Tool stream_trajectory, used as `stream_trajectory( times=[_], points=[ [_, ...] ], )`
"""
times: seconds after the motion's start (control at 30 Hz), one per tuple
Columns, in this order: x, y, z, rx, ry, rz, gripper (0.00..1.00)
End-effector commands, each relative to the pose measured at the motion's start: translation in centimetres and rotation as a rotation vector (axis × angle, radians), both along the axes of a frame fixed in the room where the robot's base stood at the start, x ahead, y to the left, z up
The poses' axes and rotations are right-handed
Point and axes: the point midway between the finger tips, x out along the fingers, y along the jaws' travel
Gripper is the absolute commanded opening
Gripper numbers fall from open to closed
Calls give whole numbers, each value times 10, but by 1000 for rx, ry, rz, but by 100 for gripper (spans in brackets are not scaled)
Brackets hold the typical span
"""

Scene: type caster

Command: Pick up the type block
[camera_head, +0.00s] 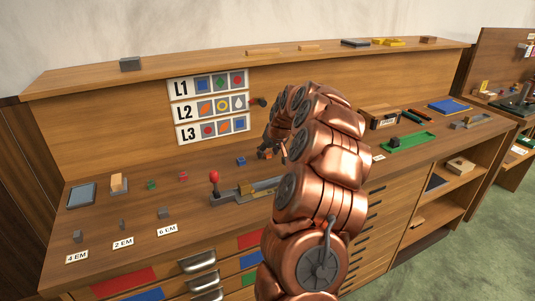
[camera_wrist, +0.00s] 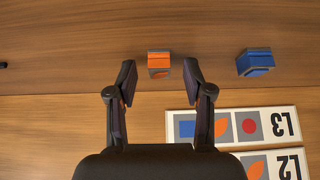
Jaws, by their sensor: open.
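In the wrist view an orange type block (camera_wrist: 159,65) with a grey edge and a leaf mark on its face lies just beyond my gripper (camera_wrist: 157,82), between the lines of its two open fingers and apart from both. A blue type block (camera_wrist: 255,62) sits to its right. In the head view the orange block (camera_head: 265,154) is close to my gripper (camera_head: 268,141), which is partly hidden by my copper arm. The blue block (camera_head: 241,160) is left of it. A red block (camera_head: 183,176) and a green block (camera_head: 151,184) stand further left on the desk.
The L1–L3 sign plates (camera_head: 211,107) are on the back panel; the L3 plate (camera_wrist: 235,126) is near my right finger. A green tray (camera_head: 410,141) is to the right.

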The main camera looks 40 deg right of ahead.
Motion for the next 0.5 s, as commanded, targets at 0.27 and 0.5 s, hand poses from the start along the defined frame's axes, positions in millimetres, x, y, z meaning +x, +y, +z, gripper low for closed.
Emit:
stream_trajectory(
  times=[0.27,0.5],
  points=[
    [1,0,-2,-1,-1,1,49],
    [1,0,-2,-1,0,1,24]
  ],
)
